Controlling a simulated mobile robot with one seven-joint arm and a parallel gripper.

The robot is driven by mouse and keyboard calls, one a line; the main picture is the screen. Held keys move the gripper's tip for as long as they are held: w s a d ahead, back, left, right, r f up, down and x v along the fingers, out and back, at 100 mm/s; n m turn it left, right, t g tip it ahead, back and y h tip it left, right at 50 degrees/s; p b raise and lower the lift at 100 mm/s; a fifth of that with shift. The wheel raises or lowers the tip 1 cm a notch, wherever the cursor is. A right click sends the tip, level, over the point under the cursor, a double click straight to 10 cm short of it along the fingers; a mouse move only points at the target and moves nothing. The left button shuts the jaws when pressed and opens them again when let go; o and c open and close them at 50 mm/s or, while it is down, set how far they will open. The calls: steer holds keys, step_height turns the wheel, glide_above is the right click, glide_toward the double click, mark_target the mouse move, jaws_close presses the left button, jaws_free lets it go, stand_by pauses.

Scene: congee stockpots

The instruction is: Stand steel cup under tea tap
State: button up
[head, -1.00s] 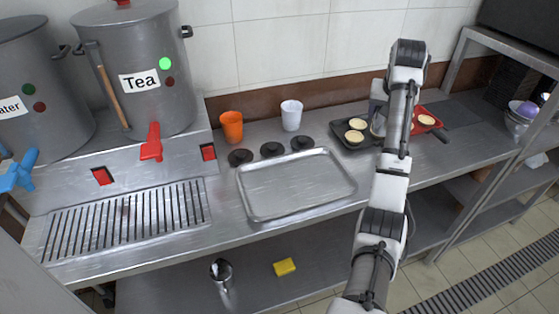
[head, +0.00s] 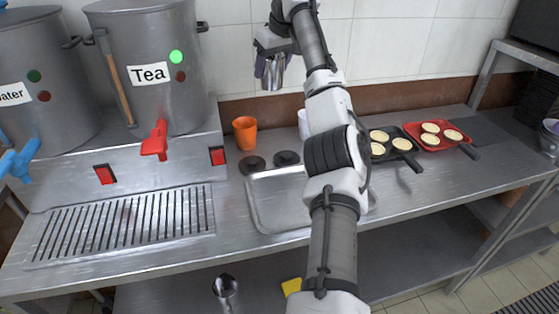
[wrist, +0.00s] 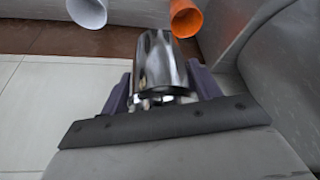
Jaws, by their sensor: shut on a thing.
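My gripper (head: 271,62) is shut on a shiny steel cup (head: 273,76), held high in front of the tiled wall, above and behind the tray. The wrist view shows the steel cup (wrist: 160,65) between the two dark fingers. The grey pot labelled Tea (head: 150,95) stands on the raised shelf to the left of the cup. Its red tea tap (head: 155,141) points out at the front, above the slotted drip grate (head: 125,222). The cup is apart from the tap, up and to its right.
An orange cup (head: 245,133) and a partly hidden white cup (head: 302,124) stand at the back of the counter. A metal tray (head: 262,213) lies in front, partly behind my arm. Pans with round pale cakes (head: 430,133) are at right. The drip grate is clear.

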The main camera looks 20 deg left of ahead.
steer(key=p, duration=0.2)
glide_above(274, 147)
step_height(274, 147, down, 20)
steer(key=shift+s+r, duration=0.1)
steer(key=shift+r, duration=0.15)
steer(key=shift+f, duration=0.1)
steer(key=o, duration=1)
steer(key=b+v, duration=0.2)
steer(key=v, duration=1)
steer(key=shift+d, duration=0.1)
